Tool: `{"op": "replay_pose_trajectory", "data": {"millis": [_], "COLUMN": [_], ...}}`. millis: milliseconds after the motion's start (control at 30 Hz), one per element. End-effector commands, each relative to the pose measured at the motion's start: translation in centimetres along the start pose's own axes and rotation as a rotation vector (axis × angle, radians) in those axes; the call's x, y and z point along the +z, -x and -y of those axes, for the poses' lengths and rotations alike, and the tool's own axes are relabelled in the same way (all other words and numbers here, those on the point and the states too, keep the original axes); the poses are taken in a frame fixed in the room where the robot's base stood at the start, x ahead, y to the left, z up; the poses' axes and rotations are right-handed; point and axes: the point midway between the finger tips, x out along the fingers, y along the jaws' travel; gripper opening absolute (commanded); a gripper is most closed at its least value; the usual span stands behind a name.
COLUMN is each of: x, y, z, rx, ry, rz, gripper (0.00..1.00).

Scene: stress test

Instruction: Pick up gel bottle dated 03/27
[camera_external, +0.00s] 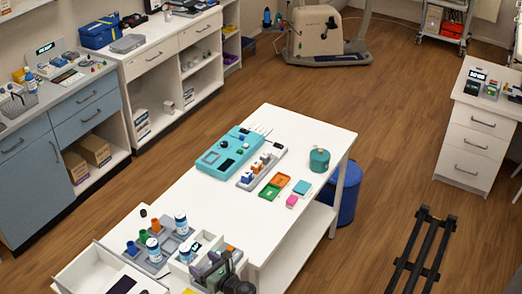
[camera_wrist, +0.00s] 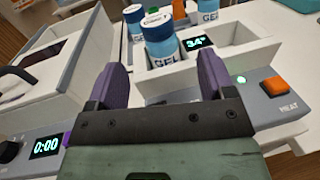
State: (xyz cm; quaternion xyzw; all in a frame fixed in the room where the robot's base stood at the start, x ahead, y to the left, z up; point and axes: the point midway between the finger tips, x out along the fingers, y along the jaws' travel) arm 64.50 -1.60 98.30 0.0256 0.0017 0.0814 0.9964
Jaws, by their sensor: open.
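My gripper (camera_wrist: 163,65) is open, with its two purple fingers apart and nothing between the pads. It also shows at the bottom of the external view (camera_external: 213,268). A blue gel bottle (camera_wrist: 160,45) with a white cap stands upright in a white warmer (camera_wrist: 240,52), just beyond the fingers and between them in the picture. In the external view this bottle (camera_external: 186,253) is partly hidden. Two more blue bottles stand behind, one at the left (camera_wrist: 132,18) and one labelled GEL at the right (camera_wrist: 207,12). No date is readable on any bottle.
A white open box (camera_external: 85,268) stands left of the gripper. A grey rack (camera_external: 148,265) holds bottles and coloured cups. A teal case (camera_external: 225,152) lies farther along the table.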

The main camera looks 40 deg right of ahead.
Motion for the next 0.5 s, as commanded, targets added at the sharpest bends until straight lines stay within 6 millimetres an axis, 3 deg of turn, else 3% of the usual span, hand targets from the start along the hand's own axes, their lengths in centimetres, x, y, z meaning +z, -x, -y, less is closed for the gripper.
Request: {"op": "replay_pose_trajectory", "data": {"millis": [333,500], "x": [0.2,0.2], "y": [-1.9,-5.2], "z": [-0.1,-0.1], "rx": [0.003,0.004], "ry": [0.003,0.004], "rz": [-0.001,-0.001], "gripper": [0.76,0.76]}}
